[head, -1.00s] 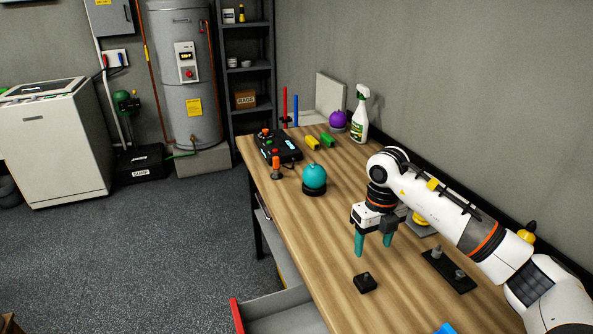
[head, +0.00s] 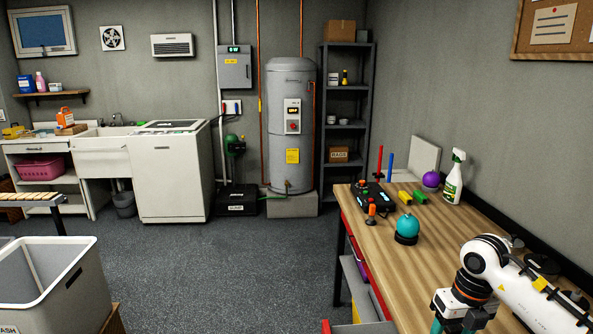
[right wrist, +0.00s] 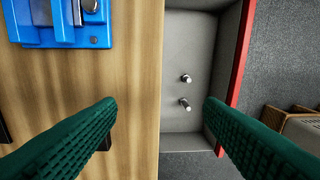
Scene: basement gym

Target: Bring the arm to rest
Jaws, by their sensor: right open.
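My right gripper (head: 453,328) is over the wooden workbench (head: 385,255), at the bottom of the head view, where its fingers are cut off by the frame edge. In the right wrist view its two green ribbed fingers (right wrist: 160,105) are wide apart with nothing between them. They straddle the bench edge beside an open grey drawer (right wrist: 188,70). The right arm (head: 530,290) reaches in from the lower right. My left gripper is not in view.
On the bench are a teal ball on a black base (head: 408,227), a black control box (head: 373,196), an orange-topped joystick (head: 371,214), yellow and green blocks, a purple ball (head: 431,179) and a spray bottle (head: 454,178). A blue object (right wrist: 60,22) shows in the wrist view. Open floor lies left.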

